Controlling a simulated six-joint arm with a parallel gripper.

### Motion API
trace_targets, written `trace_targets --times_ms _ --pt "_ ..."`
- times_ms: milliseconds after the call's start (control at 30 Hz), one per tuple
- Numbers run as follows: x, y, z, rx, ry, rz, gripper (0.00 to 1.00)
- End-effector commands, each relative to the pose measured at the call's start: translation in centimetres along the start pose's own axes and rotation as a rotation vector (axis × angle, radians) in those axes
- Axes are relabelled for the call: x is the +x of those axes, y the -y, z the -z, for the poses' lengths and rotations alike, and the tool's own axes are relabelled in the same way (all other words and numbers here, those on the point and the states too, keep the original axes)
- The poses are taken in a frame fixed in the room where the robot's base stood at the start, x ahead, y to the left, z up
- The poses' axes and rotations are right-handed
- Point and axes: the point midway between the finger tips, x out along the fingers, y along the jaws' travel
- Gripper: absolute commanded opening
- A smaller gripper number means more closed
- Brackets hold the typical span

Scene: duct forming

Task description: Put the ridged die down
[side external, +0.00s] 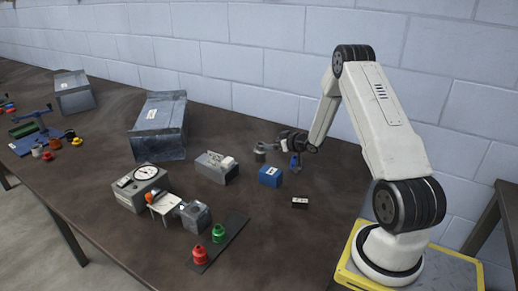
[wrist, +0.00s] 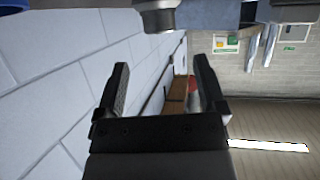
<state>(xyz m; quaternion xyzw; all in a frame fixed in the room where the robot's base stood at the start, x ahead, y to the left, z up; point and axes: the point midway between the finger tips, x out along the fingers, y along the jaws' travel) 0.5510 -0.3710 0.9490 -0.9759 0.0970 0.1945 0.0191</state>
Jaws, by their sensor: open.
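My gripper (side external: 283,147) is small in the side view, low over the back right part of the table. In the wrist view its two fingers (wrist: 161,66) stand wide apart with nothing between them. A small blue piece (side external: 295,162) shows just below the wrist, and a dark grey round piece (side external: 260,151) is by the fingertips; I cannot tell whether either touches the gripper. A blue block with a white label (side external: 270,176) sits on the table in front of the gripper. A grey block with a pale top (side external: 216,167) stands to its left. I cannot tell which piece is the ridged die.
A gauge box (side external: 142,187), a small grey box (side external: 195,216), and red (side external: 199,254) and green (side external: 218,233) knobs on a dark strip stand at front left. A large metal duct piece (side external: 158,125) stands further back. A small black labelled block (side external: 300,203) lies right, with bare table around it.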

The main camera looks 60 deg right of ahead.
Motion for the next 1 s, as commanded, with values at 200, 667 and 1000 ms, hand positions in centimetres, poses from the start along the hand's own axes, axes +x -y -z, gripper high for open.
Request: trace_targets --times_ms 200,667,1000 --pt "-2.7 -0.1 0.0 0.001 0.000 -0.001 0.90" --pt "-4.1 0.0 0.0 0.000 -0.001 0.000 0.90" --pt "-4.1 0.0 0.0 0.000 0.000 0.000 0.90"
